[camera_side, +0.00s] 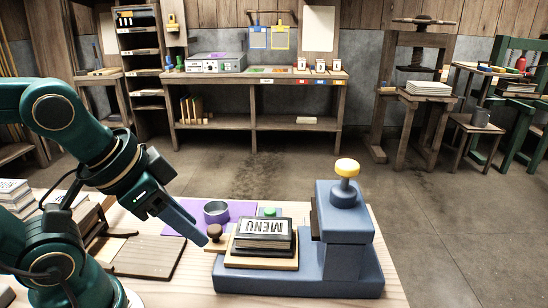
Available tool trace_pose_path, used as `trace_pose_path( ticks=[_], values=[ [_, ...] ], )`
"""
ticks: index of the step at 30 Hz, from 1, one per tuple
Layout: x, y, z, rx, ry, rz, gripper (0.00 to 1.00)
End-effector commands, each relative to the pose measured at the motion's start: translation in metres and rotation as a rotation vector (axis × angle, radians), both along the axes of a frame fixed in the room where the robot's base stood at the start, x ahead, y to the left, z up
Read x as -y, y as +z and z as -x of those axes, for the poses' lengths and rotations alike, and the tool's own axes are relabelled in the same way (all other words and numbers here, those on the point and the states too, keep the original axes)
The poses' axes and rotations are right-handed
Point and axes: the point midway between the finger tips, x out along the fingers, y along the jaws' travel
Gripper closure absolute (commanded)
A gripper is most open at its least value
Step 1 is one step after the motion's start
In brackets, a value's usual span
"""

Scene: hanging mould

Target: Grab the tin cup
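A small round grey metal tin cup (216,212) with an open top stands upright on a purple mat (180,219) on the work table. No handle shows on it. My gripper (198,233) comes down from the left, in front and to the left of the cup. Its blue-grey fingers are seen from the side and overlap each other, so the gap between them is hidden. Nothing shows in its fingers. A dark round knob (214,232) stands close to its tips, in front of the cup.
A small green item (268,212) sits behind the block. A flat brown board (148,257) lies at left. Another grey cup (480,117) stands on a far stool.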

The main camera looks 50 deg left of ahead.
Motion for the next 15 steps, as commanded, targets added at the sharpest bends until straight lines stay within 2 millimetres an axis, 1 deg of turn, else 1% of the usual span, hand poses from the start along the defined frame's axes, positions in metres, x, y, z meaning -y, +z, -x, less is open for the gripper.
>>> trace_pose_path(
  ticks=[4,7,11,15],
  values=[
    [-0.008,0.010,-0.014,0.046,-0.259,-0.195,0.61],
    [-0.021,0.015,-0.030,0.035,-0.473,-0.377,0.61],
    [-0.042,0.015,-0.053,-0.032,-0.752,-0.609,0.61],
    [-0.071,0.006,-0.080,-0.161,-1.067,-0.823,0.61]
  ],
)
